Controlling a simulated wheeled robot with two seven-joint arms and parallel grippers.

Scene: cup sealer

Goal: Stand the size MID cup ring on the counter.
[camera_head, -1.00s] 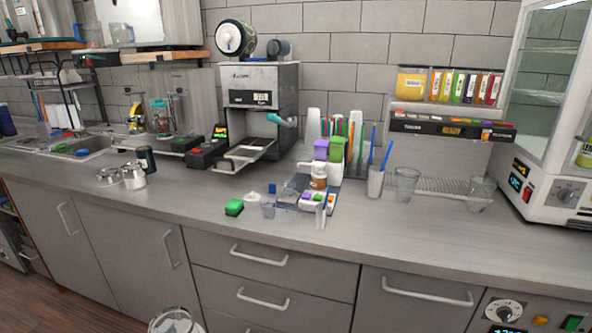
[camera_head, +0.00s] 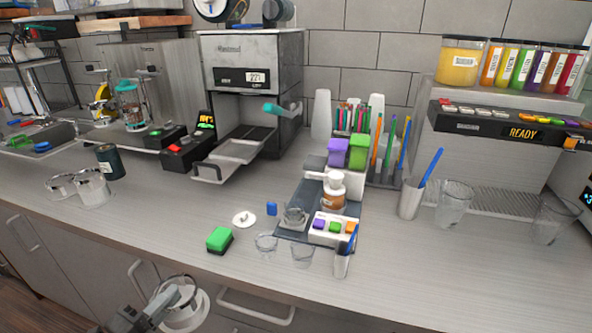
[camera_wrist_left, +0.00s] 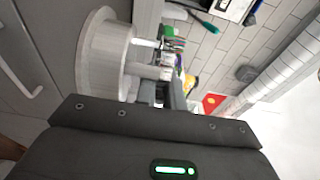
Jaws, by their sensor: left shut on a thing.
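A white-grey cup ring with a wide flange (camera_head: 196,311) is at the bottom of the head view, in front of the counter's front edge. My left gripper (camera_head: 170,297) is shut on its wall and holds it in the air before the drawers. The left wrist view shows the held ring (camera_wrist_left: 105,55) large and turned on its side in that picture. No size mark on it is readable. The grey counter (camera_head: 130,215) has bare surface behind the ring. My right gripper is not in view.
Two silver rings or cups (camera_head: 92,187) and a dark can (camera_head: 110,162) stand at the left. A green block (camera_head: 219,240), a white lid (camera_head: 244,218) and clear glasses (camera_head: 302,255) stand near the middle. The sealing machine (camera_head: 250,75) is behind. Clear counter lies left of the green block.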

